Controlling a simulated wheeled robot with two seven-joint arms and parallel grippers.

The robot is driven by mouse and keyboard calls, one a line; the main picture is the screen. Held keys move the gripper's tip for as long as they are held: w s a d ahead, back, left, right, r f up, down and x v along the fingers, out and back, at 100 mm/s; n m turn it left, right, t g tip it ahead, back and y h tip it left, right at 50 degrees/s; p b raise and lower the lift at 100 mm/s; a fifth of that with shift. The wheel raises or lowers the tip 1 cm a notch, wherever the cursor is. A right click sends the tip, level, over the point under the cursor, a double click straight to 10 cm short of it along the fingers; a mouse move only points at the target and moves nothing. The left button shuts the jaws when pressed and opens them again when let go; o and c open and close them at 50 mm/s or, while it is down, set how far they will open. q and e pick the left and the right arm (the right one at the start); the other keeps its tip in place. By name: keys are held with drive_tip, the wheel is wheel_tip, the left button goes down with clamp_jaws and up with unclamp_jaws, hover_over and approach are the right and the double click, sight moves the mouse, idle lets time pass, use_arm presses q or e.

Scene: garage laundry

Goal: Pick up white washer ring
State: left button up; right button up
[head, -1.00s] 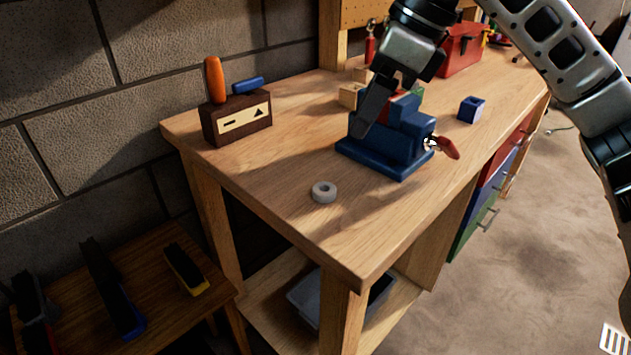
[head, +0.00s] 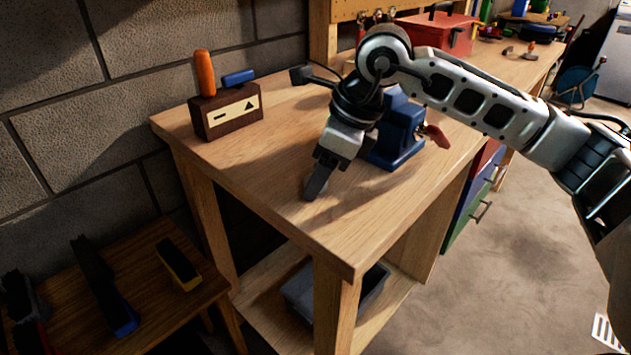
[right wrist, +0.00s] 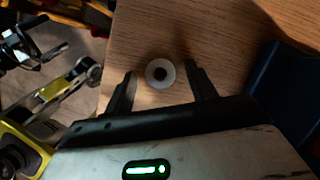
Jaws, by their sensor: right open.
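The white washer ring (right wrist: 150,74) lies flat on the wooden workbench top, with its dark hole facing up, in the right wrist view. In the head view it is hidden behind my right gripper (head: 314,190). My right gripper points down at the bench. In the right wrist view its two dark fingers (right wrist: 157,84) are open, one on each side of the ring. The ring sits between them near the fingertips, with a gap on both sides. I cannot tell the exact height of the fingertips above the bench. My left gripper is not in view.
A blue vise (head: 399,137) stands just right of my right gripper. A dark wooden block (head: 227,113) with an orange-handled tool (head: 204,72) stands at the left bench edge. A red toolbox (head: 437,34) is farther back. The bench top (head: 330,240) in front is clear.

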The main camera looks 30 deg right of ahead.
drive_tip(key=c, duration=1)
drive_tip(key=shift+c, duration=0.2)
drive_tip(key=shift+r, duration=0.1)
